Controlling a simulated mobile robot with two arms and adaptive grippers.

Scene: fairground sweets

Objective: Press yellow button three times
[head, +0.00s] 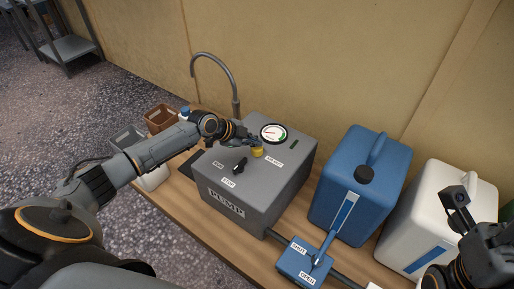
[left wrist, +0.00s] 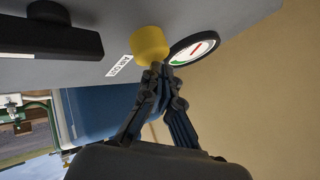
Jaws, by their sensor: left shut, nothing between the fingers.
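The yellow button (head: 257,152) is on the top of the grey pump box (head: 262,205), beside a white label and near the round gauge (head: 273,133). My left gripper (head: 256,143) is shut and empty, with its fingertips right at the button. In the left wrist view the yellow button (left wrist: 150,43) is just beyond the closed fingertips (left wrist: 157,68); I cannot tell whether they touch it or whether it is pressed down. A black switch (head: 240,164) sits on the box top near the button. My right arm shows at the lower right, but its fingertips are not clear.
A blue jerrycan (head: 361,185) and a white jerrycan (head: 430,215) stand right of the pump. A blue valve box (head: 303,262) is in front. A curved metal pipe (head: 228,72) rises behind. A brown crate (head: 160,117) is at the far left of the table.

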